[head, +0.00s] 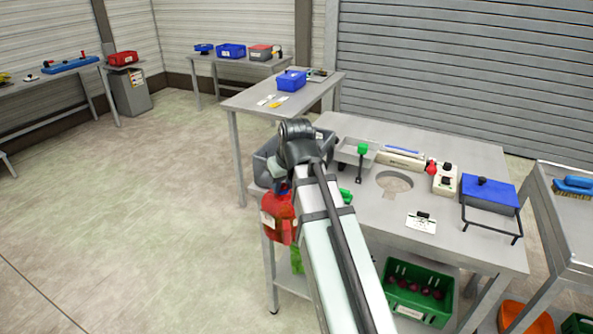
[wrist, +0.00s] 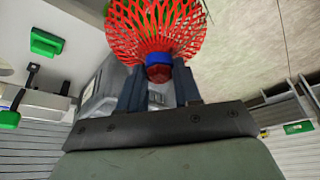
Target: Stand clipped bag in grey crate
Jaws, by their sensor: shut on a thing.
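A red net bag (wrist: 155,25) with a blue clip (wrist: 158,58) at its neck is between the fingers of my gripper (wrist: 159,82) in the wrist view. My gripper is shut on the bag's neck by the clip. In the head view the bag (head: 275,208) hangs at the table's left edge, with a white label on its side; my arm covers part of it. The grey crate (head: 262,165) stands at the left end of the table, behind the bag, and my arm hides much of it and its inside. The bag appears outside the crate, on its near side.
A green crate (head: 420,290) of dark red produce sits below. Open floor lies left.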

